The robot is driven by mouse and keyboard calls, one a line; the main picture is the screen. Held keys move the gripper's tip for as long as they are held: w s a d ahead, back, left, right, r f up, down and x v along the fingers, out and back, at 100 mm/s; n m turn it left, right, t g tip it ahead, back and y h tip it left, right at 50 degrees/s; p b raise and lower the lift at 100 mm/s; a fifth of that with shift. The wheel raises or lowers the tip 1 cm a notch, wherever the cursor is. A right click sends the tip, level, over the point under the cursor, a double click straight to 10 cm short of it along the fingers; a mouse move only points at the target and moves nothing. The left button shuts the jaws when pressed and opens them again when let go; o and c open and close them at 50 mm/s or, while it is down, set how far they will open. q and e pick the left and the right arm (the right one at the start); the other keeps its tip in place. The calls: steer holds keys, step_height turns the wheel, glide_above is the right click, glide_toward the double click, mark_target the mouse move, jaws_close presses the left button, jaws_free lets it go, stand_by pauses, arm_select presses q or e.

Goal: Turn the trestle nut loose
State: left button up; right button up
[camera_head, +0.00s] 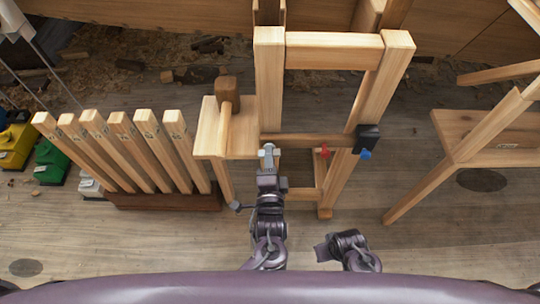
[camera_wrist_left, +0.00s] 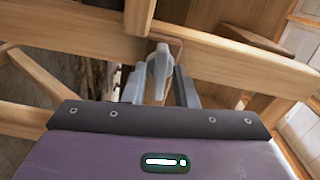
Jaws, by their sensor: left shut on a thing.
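The trestle nut (camera_wrist_left: 160,65) is a grey winged nut at the wooden trestle's crossbar (camera_head: 305,140). In the left wrist view it stands between the two grey fingers of my left gripper (camera_wrist_left: 158,88), which is shut on it. In the head view my left gripper (camera_head: 268,152) reaches up to the left end of the crossbar, beside the left post (camera_head: 269,75), and mostly hides the nut. My right arm is folded low at the right of centre; its fingers cannot be made out.
A mallet (camera_head: 227,92) lies on a small wooden shelf (camera_head: 208,128) left of the trestle. Several upright timbers (camera_head: 120,140) stand further left. A black block (camera_head: 367,138), a red knob (camera_head: 324,152) and a blue knob (camera_head: 365,154) are at the right. Another trestle (camera_head: 480,130) stands far right.

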arm_select(q)
steer(key=shift+n, duration=0.3)
arm_select(e)
steer(key=shift+s+d+f, duration=0.1)
steer(key=shift+f, duration=0.25)
arm_select(q)
steer(key=o, duration=0.7)
steer(key=shift+c, duration=0.2)
steer(key=shift+s, duration=0.1)
